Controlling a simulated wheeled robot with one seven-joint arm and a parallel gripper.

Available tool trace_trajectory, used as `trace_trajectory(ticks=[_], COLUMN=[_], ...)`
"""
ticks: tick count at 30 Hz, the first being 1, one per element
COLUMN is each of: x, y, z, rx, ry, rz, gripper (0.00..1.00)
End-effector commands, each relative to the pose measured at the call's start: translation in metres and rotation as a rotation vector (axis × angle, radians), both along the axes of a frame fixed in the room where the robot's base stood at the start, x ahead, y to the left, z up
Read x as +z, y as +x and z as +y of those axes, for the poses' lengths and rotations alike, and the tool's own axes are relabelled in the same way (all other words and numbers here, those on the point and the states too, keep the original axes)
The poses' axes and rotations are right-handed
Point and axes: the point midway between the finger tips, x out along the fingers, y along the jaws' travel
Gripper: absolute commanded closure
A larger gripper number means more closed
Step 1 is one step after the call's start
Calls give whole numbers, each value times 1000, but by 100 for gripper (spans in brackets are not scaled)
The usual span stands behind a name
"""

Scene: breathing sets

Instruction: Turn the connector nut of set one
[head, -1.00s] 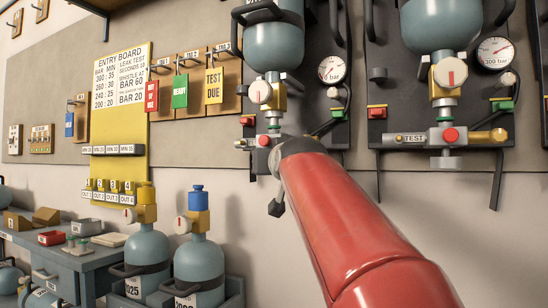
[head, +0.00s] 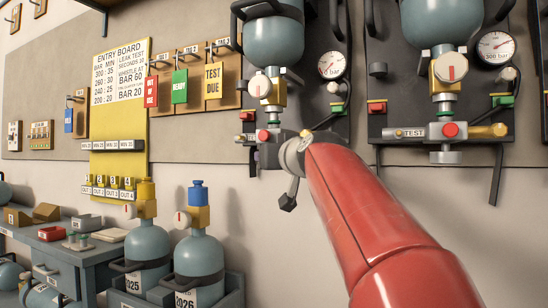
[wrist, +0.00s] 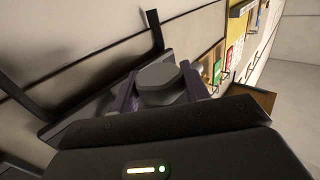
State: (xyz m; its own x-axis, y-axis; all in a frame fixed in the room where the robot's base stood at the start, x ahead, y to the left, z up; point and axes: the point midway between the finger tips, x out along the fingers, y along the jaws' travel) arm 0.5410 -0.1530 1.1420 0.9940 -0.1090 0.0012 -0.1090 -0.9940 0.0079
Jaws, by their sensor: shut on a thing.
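The left breathing set on the wall, with its blue-grey cylinder (head: 274,42), valve knob (head: 260,86) and gauge (head: 332,64), is where my arm reaches; I take it as set one, though no number on it is readable. My gripper (wrist: 158,92) has its two purplish fingers on either side of a grey faceted nut (wrist: 160,76), shut on it. In the head view my wrist and red arm hide the nut and most of my gripper. The set's red button (head: 263,135) shows just left of my wrist.
A second set with a cylinder (head: 441,22), gauge (head: 495,47) and its own nut (head: 447,157) hangs at the right. A black strap (head: 496,176) hangs below it. The yellow entry board (head: 120,85) and hanging tags are left. Cylinders (head: 198,262) stand below.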

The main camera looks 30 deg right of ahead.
Motion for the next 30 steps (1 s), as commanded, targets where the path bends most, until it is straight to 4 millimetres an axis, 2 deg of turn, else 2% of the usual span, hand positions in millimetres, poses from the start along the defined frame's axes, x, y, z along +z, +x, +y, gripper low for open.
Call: trace_trajectory(ticks=[1,2,7,17,30], x=[-4,-4,-3,-1,-2], y=[1,1,1,-4,-69], z=[0,0,0,0,8], rx=[2,2,2,1,1], ry=[1,1,1,1,1], rz=[9,9,7,2,3], gripper=[77,53,32,32,32])
